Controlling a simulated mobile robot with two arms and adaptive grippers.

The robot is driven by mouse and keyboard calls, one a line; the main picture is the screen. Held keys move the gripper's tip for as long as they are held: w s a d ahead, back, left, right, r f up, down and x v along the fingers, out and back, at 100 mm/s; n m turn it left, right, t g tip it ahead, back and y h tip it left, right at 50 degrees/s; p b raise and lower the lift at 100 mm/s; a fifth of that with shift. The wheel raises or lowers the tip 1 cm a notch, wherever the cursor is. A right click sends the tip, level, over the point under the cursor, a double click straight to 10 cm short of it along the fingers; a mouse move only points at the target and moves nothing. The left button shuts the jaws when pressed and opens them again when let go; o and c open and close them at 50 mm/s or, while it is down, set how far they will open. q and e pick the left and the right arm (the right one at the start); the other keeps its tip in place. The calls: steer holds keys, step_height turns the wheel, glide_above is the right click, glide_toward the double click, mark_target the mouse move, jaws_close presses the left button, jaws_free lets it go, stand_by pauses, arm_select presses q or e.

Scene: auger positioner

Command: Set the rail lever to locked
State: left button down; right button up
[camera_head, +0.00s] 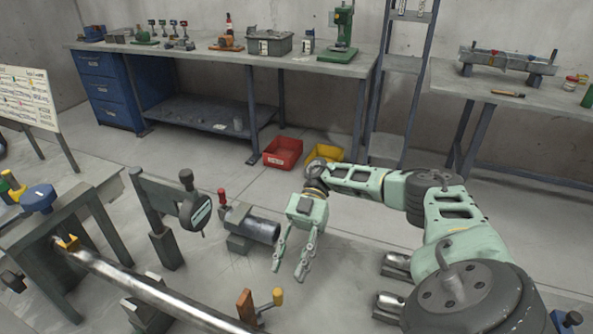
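Several handles stand on the fixture in front of me, and I cannot tell which is the rail lever or read its setting. A black-knobbed lever (186,177) rises beside a dark labelled plate (195,211). A red-tipped handle (222,196) stands left of a short grey cylinder (262,228). A yellow-tipped lever (277,296) sits by an orange-brown block (246,308) at the bottom. My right gripper (289,268) points down with its fingers apart and empty, just right of the cylinder and above the yellow-tipped lever. My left gripper is out of view.
A long metal shaft (150,288) crosses the lower left. A red bin (283,152) and a yellow bin (324,153) lie on the floor by the back workbench (290,62).

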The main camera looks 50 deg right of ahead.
steer(key=shift+v, duration=2.9)
steer(key=shift+c, duration=0.3)
